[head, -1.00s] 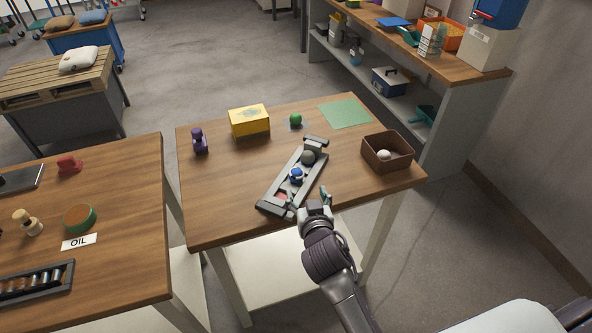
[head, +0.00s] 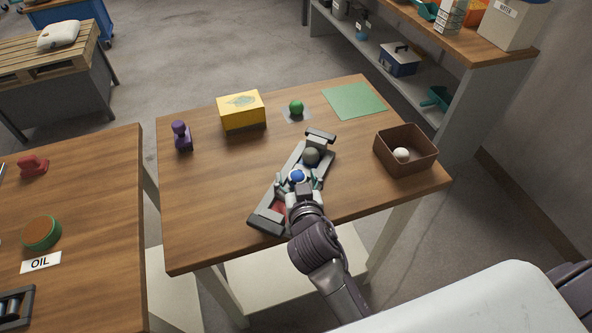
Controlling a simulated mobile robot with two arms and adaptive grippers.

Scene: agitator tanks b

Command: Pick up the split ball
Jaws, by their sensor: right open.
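A ball with a blue top and some white, which looks like the split ball (head: 297,175), sits in a long grey tray (head: 265,221) on the wooden table. A dark grey ball (head: 311,156) sits just beyond it in the same tray. My right gripper (head: 298,182) is open over the tray, its fingers on either side of the blue-and-white ball. The gripper hides the ball's near and lower parts, and I cannot tell whether the fingers touch it. My left gripper is not in view.
A brown box (head: 419,165) with a white ball (head: 401,154) stands to the right. A yellow box (head: 242,112), a purple figure-like object (head: 181,136), a green ball (head: 296,107) and a green mat (head: 354,101) lie farther back.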

